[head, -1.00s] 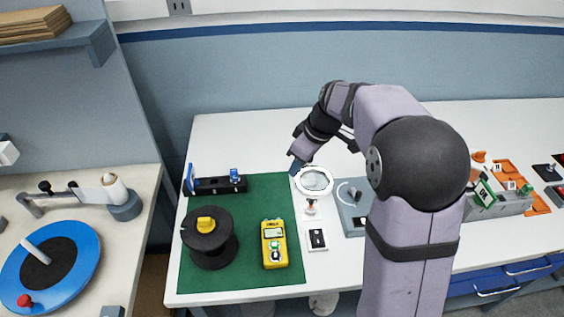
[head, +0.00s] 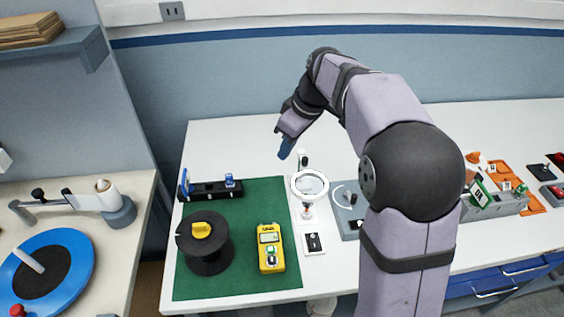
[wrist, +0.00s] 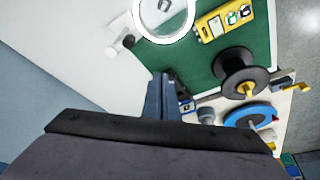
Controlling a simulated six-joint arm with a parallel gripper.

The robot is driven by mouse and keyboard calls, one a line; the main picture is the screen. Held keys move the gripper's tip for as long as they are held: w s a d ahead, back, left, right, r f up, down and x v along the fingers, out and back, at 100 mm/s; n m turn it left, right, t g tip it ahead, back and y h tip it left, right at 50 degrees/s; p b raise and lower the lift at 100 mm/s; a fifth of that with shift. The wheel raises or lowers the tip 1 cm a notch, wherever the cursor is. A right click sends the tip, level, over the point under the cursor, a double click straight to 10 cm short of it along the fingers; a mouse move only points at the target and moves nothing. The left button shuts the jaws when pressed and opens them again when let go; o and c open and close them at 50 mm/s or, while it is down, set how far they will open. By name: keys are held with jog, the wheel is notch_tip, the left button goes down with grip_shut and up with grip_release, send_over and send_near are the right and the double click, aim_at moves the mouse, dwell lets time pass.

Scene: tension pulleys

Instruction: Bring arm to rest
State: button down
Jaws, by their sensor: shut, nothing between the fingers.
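My gripper (head: 284,152) hangs in the air above the back edge of the green mat (head: 215,287), to the left of the round magnifier (head: 310,184). In the wrist view its blue fingers (wrist: 161,97) are together, with nothing between them. My arm bends up from the right and comes down to the gripper. It hides part of the table behind it.
On the mat are a black spool (head: 205,245), a yellow meter (head: 270,248) and a black bar with blue pulleys (head: 210,189). A grey device (head: 348,224) stands right of the magnifier. Orange trays (head: 510,178) lie further right. The back of the white table (head: 235,134) is clear.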

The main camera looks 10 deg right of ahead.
jog(key=shift+v, duration=1.5)
jog(key=s+a+f+m+b, duration=0.2)
jog(key=s+f+m+b, duration=0.3)
jog(key=f, duration=0.5)
jog(key=s+d+f+m+g+h+p, duration=0.1)
jog(key=s+d+f, duration=0.1)
jog(key=s, duration=0.4)
jog(key=s+d+f+m+h+p, duration=0.1)
jog(key=s+d+f+m+p, duration=0.1)
jog(key=s, duration=0.5)
jog(key=s+d+f+m+g+p, duration=0.1)
jog(key=s+d+f, duration=0.2)
jog(key=s, duration=0.4)
jog(key=shift+d+f+m+g+h+p, duration=0.15)
jog(key=shift+f+m+g+h+p, duration=0.2)
jog(key=shift+f, duration=0.2)
notch_tip(320, 180, up, 12)
jog(key=p, duration=1.2)
jog(key=shift+s+r, duration=0.1)
notch_tip(320, 180, down, 5)
jog(key=b, duration=0.4)
jog(key=shift+b, duration=0.4)
